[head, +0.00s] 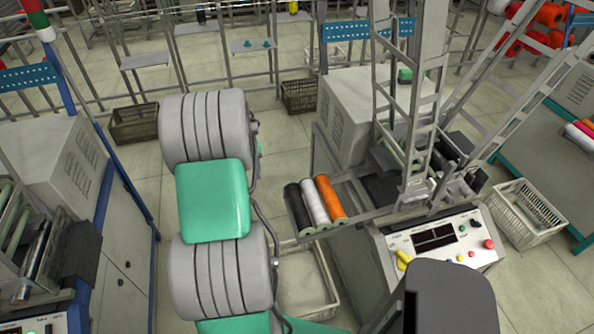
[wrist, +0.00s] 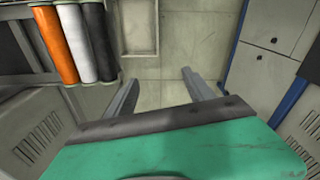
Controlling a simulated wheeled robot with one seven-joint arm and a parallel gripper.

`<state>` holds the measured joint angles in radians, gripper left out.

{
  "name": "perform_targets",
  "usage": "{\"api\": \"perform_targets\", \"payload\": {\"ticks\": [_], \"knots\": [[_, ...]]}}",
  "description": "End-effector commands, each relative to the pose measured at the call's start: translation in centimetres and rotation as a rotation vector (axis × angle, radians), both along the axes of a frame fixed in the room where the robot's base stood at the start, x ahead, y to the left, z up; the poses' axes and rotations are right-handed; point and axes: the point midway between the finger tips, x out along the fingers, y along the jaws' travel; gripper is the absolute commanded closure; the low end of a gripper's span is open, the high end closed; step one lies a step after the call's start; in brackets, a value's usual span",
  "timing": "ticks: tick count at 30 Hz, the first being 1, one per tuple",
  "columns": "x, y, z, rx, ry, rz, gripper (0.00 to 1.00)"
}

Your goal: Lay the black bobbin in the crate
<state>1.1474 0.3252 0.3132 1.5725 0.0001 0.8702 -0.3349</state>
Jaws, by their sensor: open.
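The black bobbin (head: 298,209) lies at the left end of a row on a small rack of the winding machine, beside a white bobbin (head: 315,203) and an orange bobbin (head: 331,198). In the wrist view the black bobbin (wrist: 97,40) is at the upper left. A pale, empty-looking crate (head: 305,278) stands on the floor below the rack, partly hidden by my arm; part of it shows in the wrist view (wrist: 139,54). My gripper (wrist: 160,77) is open and empty, with floor between its fingers, to the right of the black bobbin there. I cannot make it out in the head view.
The control panel (head: 447,243) and upright frame of the machine stand right of the bobbins. Another pale crate (head: 527,213) is at the right, and brown crates (head: 134,124) lie farther back. A grey cabinet (wrist: 273,45) is at the wrist view's upper right.

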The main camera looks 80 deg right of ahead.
Motion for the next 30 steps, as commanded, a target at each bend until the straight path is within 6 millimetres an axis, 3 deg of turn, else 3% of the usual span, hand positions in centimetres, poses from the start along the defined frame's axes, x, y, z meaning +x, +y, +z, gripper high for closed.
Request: {"api": "perform_targets", "payload": {"ticks": [1, 3, 6, 9, 17, 30], "knots": [[-3.9, -2.5, -0.9, 0.021, 0.009, -0.068, 0.38], [-8.1, -4.9, -2.7, 0.037, 0.015, -0.133, 0.38], [-12.5, -6.6, -4.6, 0.053, 0.019, -0.193, 0.38], [-14.6, -7.3, -5.6, 0.058, 0.019, -0.219, 0.38], [-14.9, -7.4, -7.3, 0.059, 0.019, -0.223, 0.38], [-14.8, -7.4, -12.0, 0.058, 0.018, -0.223, 0.38]]}}
